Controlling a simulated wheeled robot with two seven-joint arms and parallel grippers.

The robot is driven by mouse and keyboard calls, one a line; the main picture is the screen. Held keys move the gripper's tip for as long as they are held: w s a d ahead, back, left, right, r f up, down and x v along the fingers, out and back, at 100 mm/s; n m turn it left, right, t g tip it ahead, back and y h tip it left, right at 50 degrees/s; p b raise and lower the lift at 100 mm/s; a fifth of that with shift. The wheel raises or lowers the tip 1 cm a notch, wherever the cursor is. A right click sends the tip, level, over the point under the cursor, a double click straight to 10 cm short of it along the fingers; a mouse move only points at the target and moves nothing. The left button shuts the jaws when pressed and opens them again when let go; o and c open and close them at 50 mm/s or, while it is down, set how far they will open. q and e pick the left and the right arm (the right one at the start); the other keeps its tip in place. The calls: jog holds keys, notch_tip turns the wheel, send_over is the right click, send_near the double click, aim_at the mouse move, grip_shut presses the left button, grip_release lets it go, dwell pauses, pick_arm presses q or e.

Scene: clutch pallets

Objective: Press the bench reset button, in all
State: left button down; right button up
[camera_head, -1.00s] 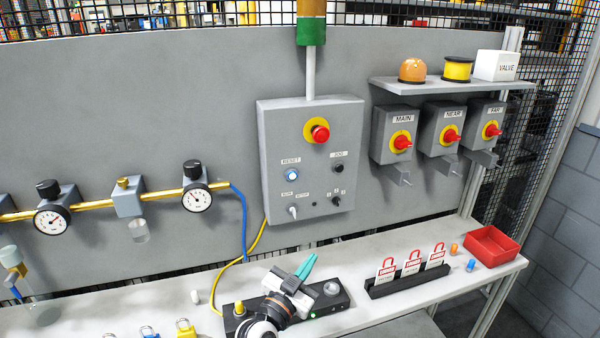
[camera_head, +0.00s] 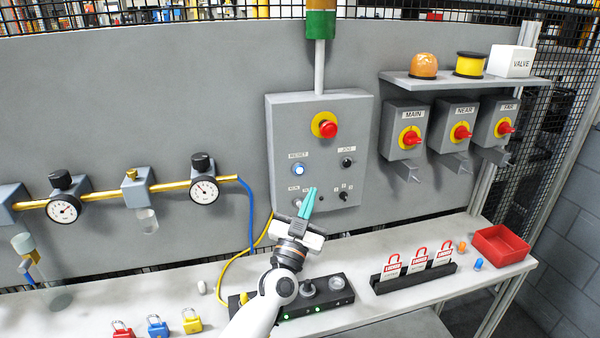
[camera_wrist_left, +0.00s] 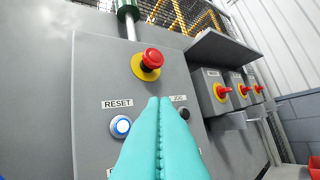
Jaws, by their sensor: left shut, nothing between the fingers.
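The reset button (camera_head: 299,170) is a round blue-white lit button under a RESET label on the grey control box (camera_head: 285,120). It also shows in the left wrist view (camera_wrist_left: 120,126), left of the fingers. My left gripper (camera_head: 308,199) has teal fingers, shut and empty, pointing up in front of the lower part of the box. In the left wrist view the fingertips (camera_wrist_left: 160,101) appear to the right of the button and below the red emergency stop (camera_wrist_left: 150,60). The button is unobstructed in both views. I cannot tell the exact gap to the box. My right gripper is not in view.
A red emergency stop (camera_head: 327,127) and a JOG button (camera_head: 347,163) share the box, with small switches below. Gauges on a brass pipe (camera_head: 170,186) are left. Red-handled isolators (camera_head: 410,138) are right. The bench (camera_head: 400,303) holds padlocks, tags and a red tray (camera_head: 500,246).

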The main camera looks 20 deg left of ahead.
pick_arm(q)
jog(key=b, duration=0.5)
send_near(302, 166)
jog(key=w+d+r, duration=0.2)
jog(key=w, duration=0.1)
jog(key=shift+w+a+r, duration=0.25)
jog(key=shift+w+r, duration=0.15)
jog(key=shift+w, duration=0.3)
jog(key=shift+w, duration=0.1)
dwell(0.9)
jog(key=shift+w+a+b, duration=0.2)
jog(key=shift+w+b, duration=0.05)
jog(key=shift+b, duration=0.05)
jog(key=shift+w+a+b, duration=0.3)
jog(key=shift+w+b, duration=0.05)
dwell(0.8)
jog(key=shift+s+d+r+p, duration=0.1)
jog(key=shift+s+d+p, duration=0.35)
jog(key=shift+p, duration=0.4)
jog(key=shift+s, duration=0.3)
